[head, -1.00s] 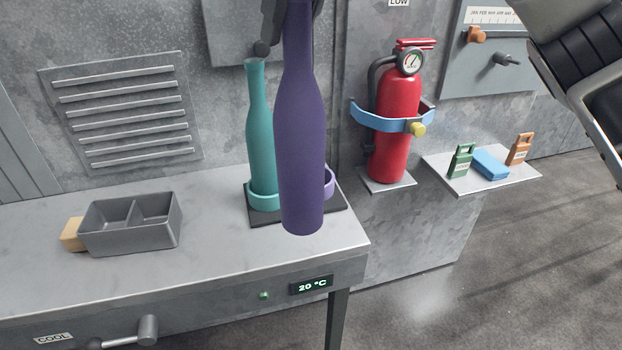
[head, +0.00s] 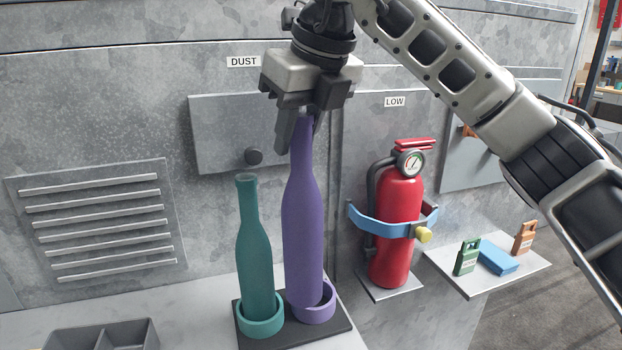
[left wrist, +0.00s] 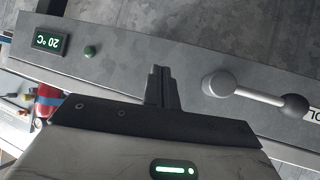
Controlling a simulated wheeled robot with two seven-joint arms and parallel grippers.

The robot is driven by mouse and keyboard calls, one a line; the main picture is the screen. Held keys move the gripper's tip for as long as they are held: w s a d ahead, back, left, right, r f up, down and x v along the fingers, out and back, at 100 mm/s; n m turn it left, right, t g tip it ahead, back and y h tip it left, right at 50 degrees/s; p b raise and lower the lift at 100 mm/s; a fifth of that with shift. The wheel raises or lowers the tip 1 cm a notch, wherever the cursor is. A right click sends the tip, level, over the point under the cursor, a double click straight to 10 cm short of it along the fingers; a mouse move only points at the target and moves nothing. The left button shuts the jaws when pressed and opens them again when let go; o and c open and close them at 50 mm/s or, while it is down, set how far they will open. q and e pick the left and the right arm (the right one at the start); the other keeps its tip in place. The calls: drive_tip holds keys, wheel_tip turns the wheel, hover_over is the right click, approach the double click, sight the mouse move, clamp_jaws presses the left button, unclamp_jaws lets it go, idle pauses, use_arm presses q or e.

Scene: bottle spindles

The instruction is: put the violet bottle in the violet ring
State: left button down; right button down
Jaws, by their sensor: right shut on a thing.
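The violet bottle (head: 302,230) hangs upright from my right gripper (head: 301,118), which is shut on its neck. Its lower end overlaps the violet ring (head: 318,315) in the head view, a little left of the ring's middle. The bottle covers part of the ring's rim and left side. I cannot tell whether its base is inside the ring or just above it. The ring sits on a dark base plate (head: 290,342). My left gripper (left wrist: 162,88) shows only in the left wrist view, its fingers together and empty, near the bench front.
A teal bottle (head: 254,250) stands in a teal ring (head: 261,325) close to the left of the violet one. A red fire extinguisher (head: 395,230) and a small shelf (head: 530,268) are to the right.

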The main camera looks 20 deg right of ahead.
drive_tip(key=w+d+f+p, duration=0.1)
drive_tip(key=w+d+f, duration=0.2)
drive_tip(key=f, duration=0.6)
drive_tip(key=shift+w+d+f, duration=0.2)
drive_tip(key=shift+w+f, duration=0.05)
drive_tip(key=shift+w, duration=1)
drive_tip(key=shift+f, duration=0.1)
drive_tip(key=c, duration=1.1)
unclamp_jaws()
drive_tip(key=v, duration=1.2)
drive_tip(key=shift+s+d, duration=0.1)
